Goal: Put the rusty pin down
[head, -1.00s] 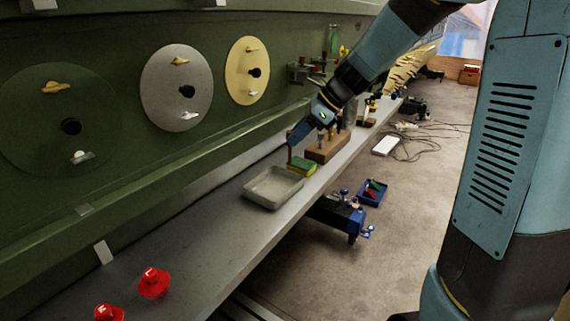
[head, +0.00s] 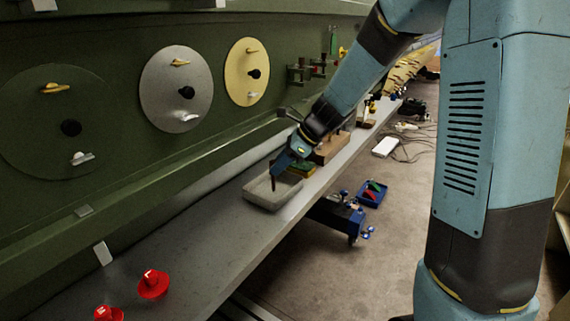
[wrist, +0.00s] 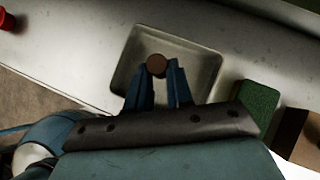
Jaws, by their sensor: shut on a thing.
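My gripper (head: 276,171) is shut on the rusty pin (wrist: 156,65), whose round brown end shows between the fingertips in the wrist view (wrist: 158,75). In the head view the pin (head: 273,184) hangs down dark and upright from the jaws. It is over the shallow grey tray (head: 262,199), which stands on the bench. In the wrist view the tray (wrist: 203,57) lies behind the fingers, with its inside looking empty around the pin. I cannot tell whether the pin's lower end touches the tray floor.
A green and yellow sponge (wrist: 258,105) lies close beside the tray, with a wooden block (head: 330,147) beyond it. Two red knobs (head: 153,284) are on the near bench. A green wall with round discs (head: 177,88) runs along the left.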

